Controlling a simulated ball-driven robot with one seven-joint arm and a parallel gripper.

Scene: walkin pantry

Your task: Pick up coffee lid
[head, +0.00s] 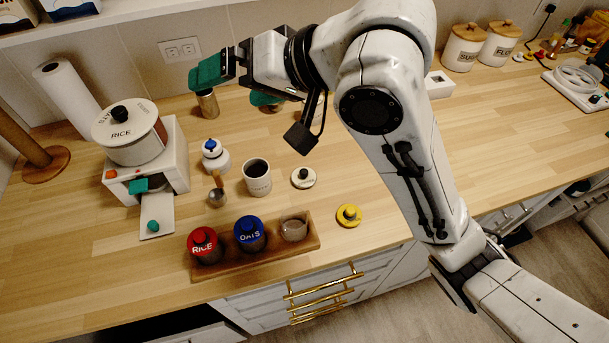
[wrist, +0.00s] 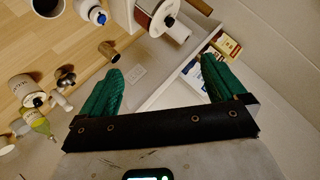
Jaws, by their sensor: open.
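My gripper (head: 235,86) is raised over the back of the counter. Its green fingers are spread and empty in the wrist view (wrist: 161,70). A round white lid with a dark knob (head: 303,178) lies on the counter, right of an open white canister (head: 258,181); its lettering is too small to read. A yellow lid with a knob (head: 349,215) lies nearer the front edge, right of the wooden tray (head: 255,259). I cannot tell from lettering which is the coffee lid. Both are well away from my gripper, which touches neither.
The tray holds a red-lidded RICE jar (head: 205,245), a blue-lidded OATS jar (head: 250,234) and an open glass jar (head: 293,229). A dispenser with a RICE pot (head: 133,137) stands left.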

